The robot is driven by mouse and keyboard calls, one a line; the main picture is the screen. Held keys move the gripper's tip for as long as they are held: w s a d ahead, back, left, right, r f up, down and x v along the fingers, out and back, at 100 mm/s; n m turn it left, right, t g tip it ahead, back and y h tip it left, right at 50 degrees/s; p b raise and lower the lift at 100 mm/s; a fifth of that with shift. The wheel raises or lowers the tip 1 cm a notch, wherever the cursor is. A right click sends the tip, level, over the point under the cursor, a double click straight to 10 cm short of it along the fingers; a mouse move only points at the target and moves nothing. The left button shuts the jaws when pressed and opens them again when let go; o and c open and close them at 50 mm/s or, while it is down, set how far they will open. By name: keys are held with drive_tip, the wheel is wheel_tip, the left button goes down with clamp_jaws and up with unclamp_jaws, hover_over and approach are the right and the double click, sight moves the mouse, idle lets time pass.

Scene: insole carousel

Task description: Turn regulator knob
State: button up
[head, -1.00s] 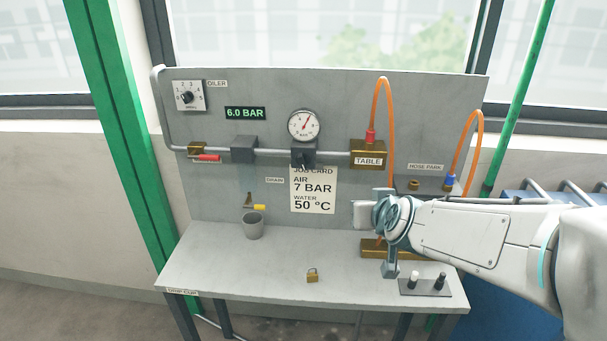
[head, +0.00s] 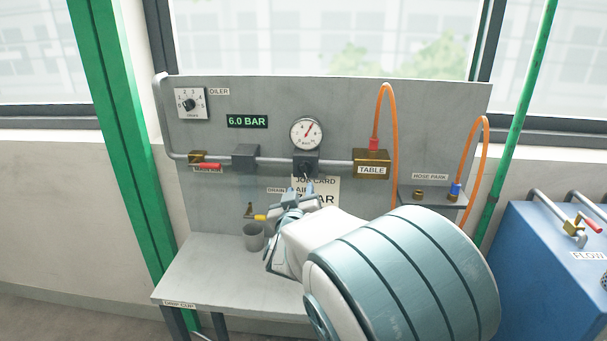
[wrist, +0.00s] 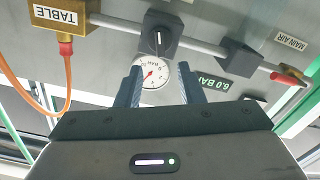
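The regulator (head: 305,164) is a dark block on the grey pipe, under a round white gauge (head: 306,133). A green display (head: 247,121) reads 6.0 BAR. The wrist view shows the regulator's dark knob (wrist: 158,40) with a white mark, and the gauge (wrist: 153,73) with a red needle. My gripper (head: 309,187) is just below the regulator in the head view. In the wrist view my gripper (wrist: 160,68) is open, its two fingers apart and empty, with the knob ahead of the gap. I see no contact with the knob.
The job card (head: 325,187) is partly hidden behind my gripper. The TABLE block (head: 371,163) with its orange hose (head: 392,120) is right of the regulator. A red-handled valve (head: 208,165) is at left. A grey cup (head: 253,237) stands on the bench (head: 205,270).

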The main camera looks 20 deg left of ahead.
sight(304, 173)
drive_tip(key=p+x, duration=0.1)
drive_tip(key=x, duration=0.8)
drive_tip(key=shift+w+a+p, duration=0.1)
drive_tip(key=shift+w+p, duration=0.1)
drive_tip(key=shift+p, duration=0.1)
clamp_jaws()
